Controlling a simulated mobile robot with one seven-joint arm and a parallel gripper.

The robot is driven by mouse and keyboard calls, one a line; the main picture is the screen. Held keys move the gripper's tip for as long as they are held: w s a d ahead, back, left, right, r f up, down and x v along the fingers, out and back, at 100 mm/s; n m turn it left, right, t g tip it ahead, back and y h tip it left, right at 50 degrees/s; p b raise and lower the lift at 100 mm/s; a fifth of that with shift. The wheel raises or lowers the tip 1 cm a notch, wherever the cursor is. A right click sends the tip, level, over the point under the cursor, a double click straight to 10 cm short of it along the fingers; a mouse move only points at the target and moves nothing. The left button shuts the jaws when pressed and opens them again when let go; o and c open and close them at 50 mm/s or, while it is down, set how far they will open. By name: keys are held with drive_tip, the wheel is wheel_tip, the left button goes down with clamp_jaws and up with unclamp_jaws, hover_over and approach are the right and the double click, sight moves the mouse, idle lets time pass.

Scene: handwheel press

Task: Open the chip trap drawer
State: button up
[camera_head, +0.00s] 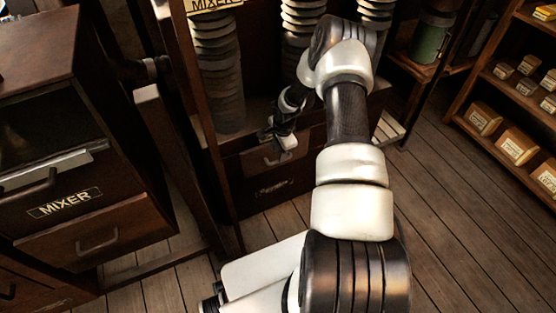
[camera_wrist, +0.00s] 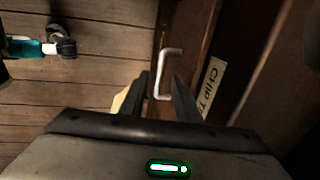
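The chip trap drawer (camera_head: 300,178) is a dark wooden front low in the machine, with a label partly hidden. In the wrist view its label (camera_wrist: 212,86) reads "CHIP T" before my gripper cuts it off. The drawer's pale metal bar handle (camera_wrist: 164,76) stands out from the dark front. My gripper (camera_wrist: 161,82) is open, its two dark fingers apart on either side of the handle's lower end as seen in the wrist view. I cannot tell whether the fingers touch it. In the head view my gripper (camera_head: 284,146) is in front of the drawer and covers part of it.
A brown cabinet (camera_head: 90,225) labelled "MIXER" stands at the left, with handled drawers. A shelf with small boxes (camera_head: 518,146) is at the right. The plank floor (camera_head: 440,215) is clear between them.

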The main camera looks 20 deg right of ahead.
drive_tip(key=f, duration=0.2)
drive_tip(key=w+f+b, duration=0.1)
drive_tip(key=f, duration=0.1)
drive_tip(key=shift+f, duration=0.4)
clamp_jaws()
